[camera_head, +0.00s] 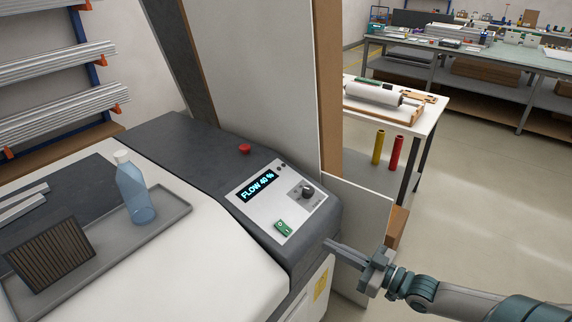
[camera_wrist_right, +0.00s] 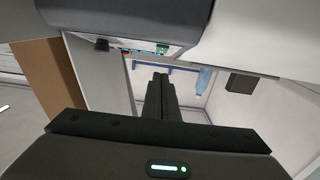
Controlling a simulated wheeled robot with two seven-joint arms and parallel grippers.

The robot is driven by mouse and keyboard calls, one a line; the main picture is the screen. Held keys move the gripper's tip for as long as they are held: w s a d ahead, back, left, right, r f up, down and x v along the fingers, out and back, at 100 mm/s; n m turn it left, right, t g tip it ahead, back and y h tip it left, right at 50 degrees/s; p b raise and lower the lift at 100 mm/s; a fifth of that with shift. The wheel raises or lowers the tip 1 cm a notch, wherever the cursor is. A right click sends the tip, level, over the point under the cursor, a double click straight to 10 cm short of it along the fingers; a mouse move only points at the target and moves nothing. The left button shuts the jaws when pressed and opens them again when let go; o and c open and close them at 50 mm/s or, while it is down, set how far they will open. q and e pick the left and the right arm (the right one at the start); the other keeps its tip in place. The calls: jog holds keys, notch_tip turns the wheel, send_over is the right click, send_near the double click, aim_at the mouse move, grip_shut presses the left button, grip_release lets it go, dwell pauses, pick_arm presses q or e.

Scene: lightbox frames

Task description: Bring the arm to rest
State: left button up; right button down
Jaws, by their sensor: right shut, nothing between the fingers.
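My right gripper (camera_head: 332,245) is in the head view at the lower right, its arm coming in from the right edge. Its fingers are shut and empty, and point left toward the front corner of the machine's dark control housing (camera_head: 200,160). I cannot tell whether the fingertips touch the housing. In the right wrist view the closed fingers (camera_wrist_right: 161,85) stand upright in the middle. The control panel (camera_head: 268,200) shows "FLOW 40 %", with a black knob (camera_head: 307,192) and a green switch (camera_head: 284,228). My left gripper is not in view.
A grey tray (camera_head: 165,222) on the machine holds a blue bottle (camera_head: 135,190) and a dark slatted block (camera_head: 50,256). A red button (camera_head: 245,149) sits behind the panel. A white side table (camera_head: 432,112) stands behind. The floor (camera_head: 480,200) at right is clear.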

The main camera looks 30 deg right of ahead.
jog(key=s+d+f+m+g+h+b, duration=0.1)
jog(key=s+d+f+h, duration=0.1)
jog(key=f, duration=0.8)
jog(key=s+d+f+m+g+h+b, duration=0.1)
jog(key=s+d+f+g+h, duration=0.15)
jog(key=f, duration=0.85)
jog(key=s+d+f+m+g+h+b, duration=0.1)
jog(key=s+d+f+h, duration=0.15)
jog(key=f, duration=0.75)
jog(key=s+a+f+g, duration=0.2)
jog(key=s+f, duration=0.4)
jog(key=f, duration=0.3)
jog(key=s+a+f+g, duration=0.2)
jog(key=s+f, duration=0.3)
jog(key=f, duration=0.4)
jog(key=s+a+f+g+b, duration=0.1)
jog(key=s+a+f+g, duration=0.2)
jog(key=s+a+f, duration=0.5)
jog(key=s+a+f+g+b, duration=0.2)
jog(key=s+a+f+g, duration=0.2)
jog(key=s+a+f, duration=0.5)
jog(key=s+a, duration=0.1)
jog(key=s, duration=0.6)
jog(key=shift+a+f+n, duration=0.2)
jog(key=shift+a+n, duration=0.15)
jog(key=shift+n, duration=0.05)
